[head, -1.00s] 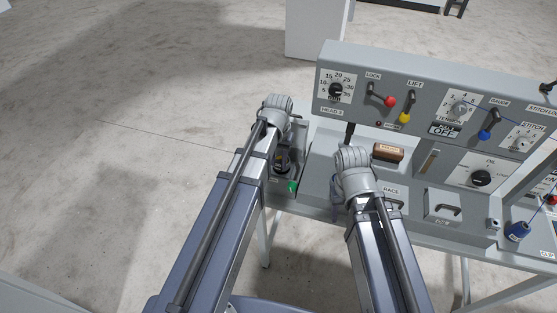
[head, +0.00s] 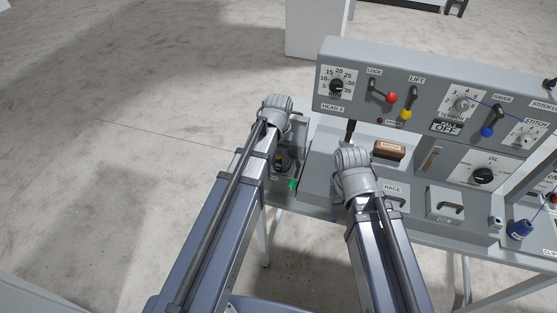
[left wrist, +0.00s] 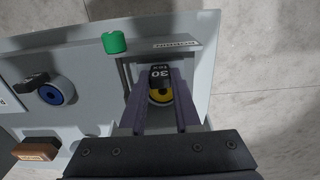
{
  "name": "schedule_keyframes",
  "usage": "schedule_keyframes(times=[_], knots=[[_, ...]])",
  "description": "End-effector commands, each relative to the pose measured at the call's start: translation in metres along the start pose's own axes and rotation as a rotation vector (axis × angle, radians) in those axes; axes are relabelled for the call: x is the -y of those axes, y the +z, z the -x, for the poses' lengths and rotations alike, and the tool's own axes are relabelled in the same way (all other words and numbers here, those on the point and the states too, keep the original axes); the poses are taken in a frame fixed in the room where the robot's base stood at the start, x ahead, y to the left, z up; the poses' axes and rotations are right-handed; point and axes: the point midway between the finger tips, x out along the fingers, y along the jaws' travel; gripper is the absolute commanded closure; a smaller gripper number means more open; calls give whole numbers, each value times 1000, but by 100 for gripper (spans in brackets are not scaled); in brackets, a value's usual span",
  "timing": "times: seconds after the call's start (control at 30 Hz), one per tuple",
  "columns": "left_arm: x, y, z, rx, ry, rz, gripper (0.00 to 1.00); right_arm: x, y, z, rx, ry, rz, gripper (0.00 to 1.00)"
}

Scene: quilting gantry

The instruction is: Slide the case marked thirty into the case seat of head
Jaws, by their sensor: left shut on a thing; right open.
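The case marked thirty (left wrist: 160,76) has a black top with a white 30 and a yellow centre in the left wrist view. My left gripper (left wrist: 162,92) is shut on it, one finger at each side. The case sits over a narrow grey recess at the end of the machine bed, beside a green knob (left wrist: 114,42). I cannot tell whether it touches the seat. In the head view the case (head: 281,162) is small and partly hidden by my left arm. My right gripper (head: 354,172) is over the bed, its fingers hidden by its own wrist.
A second round piece with a blue centre (left wrist: 54,93) lies on the bed. A wooden-backed brush (head: 389,150) lies at the panel's foot. The control panel (head: 420,75) with levers and dials rises behind. A lidded box (head: 445,203) stands right of my right arm.

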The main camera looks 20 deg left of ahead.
Motion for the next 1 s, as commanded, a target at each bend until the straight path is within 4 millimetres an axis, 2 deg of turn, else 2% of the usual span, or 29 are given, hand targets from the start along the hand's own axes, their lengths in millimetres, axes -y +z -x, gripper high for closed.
schedule_keyframes(times=[0.63,0.67,0.9,0.97,1.0], knots=[[0,0,-17,0,0,0,100,2,-1,-17,0,0,0,50],[0,0,-16,0,0,0,68,2,-1,-16,0,0,0,50],[0,0,-15,0,0,0,41,2,-1,-15,0,0,0,50],[0,0,-15,0,0,0,34,2,-1,-15,0,0,0,50],[0,0,-15,0,0,0,34,2,-1,-15,0,0,0,50]])
